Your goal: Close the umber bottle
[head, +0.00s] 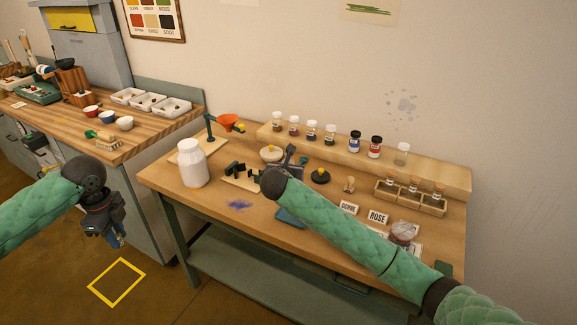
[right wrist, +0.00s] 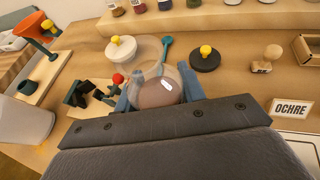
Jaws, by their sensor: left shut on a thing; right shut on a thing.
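My right gripper (right wrist: 160,84) is shut on a round clear glass vessel (right wrist: 158,94) with brownish contents, over the table (head: 165,178). No label shows on it, so I cannot tell if it is the umber bottle. In the head view my right gripper (head: 290,158) mostly hides the vessel. My left gripper (head: 118,240) is low, left of the table and over the floor. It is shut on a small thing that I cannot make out. A row of small bottles (head: 312,131) stands on the back shelf (head: 450,176); their names are not readable.
A white jar (head: 192,165) stands at the table's left. A rack of corked vials (head: 411,198) and OCHRE and ROSE cards (head: 378,217) are at right.

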